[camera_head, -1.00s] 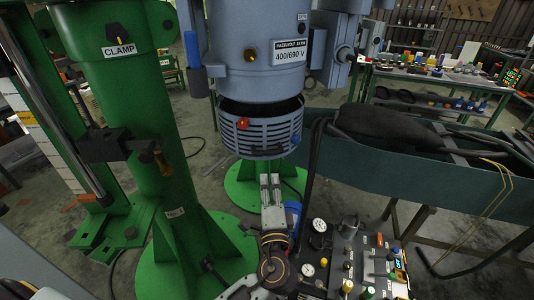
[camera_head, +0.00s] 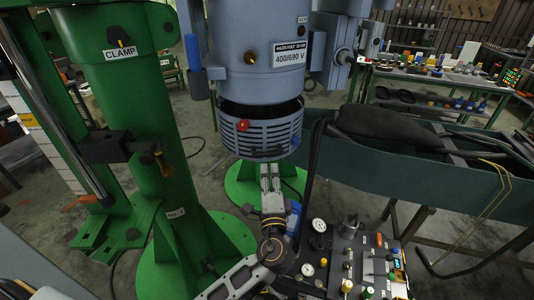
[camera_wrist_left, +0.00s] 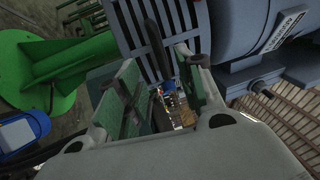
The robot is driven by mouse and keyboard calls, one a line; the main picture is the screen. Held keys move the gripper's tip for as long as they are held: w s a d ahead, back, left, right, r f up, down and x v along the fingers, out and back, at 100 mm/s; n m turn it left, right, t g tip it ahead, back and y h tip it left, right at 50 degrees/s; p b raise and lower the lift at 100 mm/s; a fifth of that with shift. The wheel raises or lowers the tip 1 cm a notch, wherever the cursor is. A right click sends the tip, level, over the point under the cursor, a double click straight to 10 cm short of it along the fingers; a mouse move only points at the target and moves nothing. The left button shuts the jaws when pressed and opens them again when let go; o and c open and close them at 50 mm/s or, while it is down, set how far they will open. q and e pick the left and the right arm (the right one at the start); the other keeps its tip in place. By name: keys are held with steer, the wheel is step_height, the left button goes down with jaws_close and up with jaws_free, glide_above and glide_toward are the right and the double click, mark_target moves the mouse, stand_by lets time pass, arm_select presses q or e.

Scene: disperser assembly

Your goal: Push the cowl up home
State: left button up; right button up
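The cowl (camera_head: 258,140), a blue-grey slatted ring with a red knob (camera_head: 242,125) and a dark handle, hangs under the big blue-grey motor body (camera_head: 262,60). A dark gap shows between the cowl's top edge and the body. My left gripper (camera_head: 270,168) points up just below the cowl's lower front. In the left wrist view my left gripper (camera_wrist_left: 160,85) has its green-padded fingers apart. The dark handle (camera_wrist_left: 151,38) on the slatted cowl (camera_wrist_left: 172,22) reaches down between them; whether it touches a pad I cannot tell. My right gripper is in neither view.
A green clamp column (camera_head: 135,130) stands close on the left. A control panel (camera_head: 360,262) with gauges and knobs is at the lower right. A dark green trough (camera_head: 430,185) lies to the right. A green round base (camera_head: 245,192) is on the floor below the cowl.

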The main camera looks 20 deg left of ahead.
mark_target(267, 156)
arm_select(q)
steer(key=p+x, duration=0.1)
steer(key=x, duration=0.6)
steer(key=shift+r, duration=0.15)
steer(key=shift+p+x, duration=0.3)
steer(key=shift+x, duration=0.9)
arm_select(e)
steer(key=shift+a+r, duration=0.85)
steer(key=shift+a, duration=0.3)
arm_select(q)
steer(key=c, duration=0.4)
jaws_close()
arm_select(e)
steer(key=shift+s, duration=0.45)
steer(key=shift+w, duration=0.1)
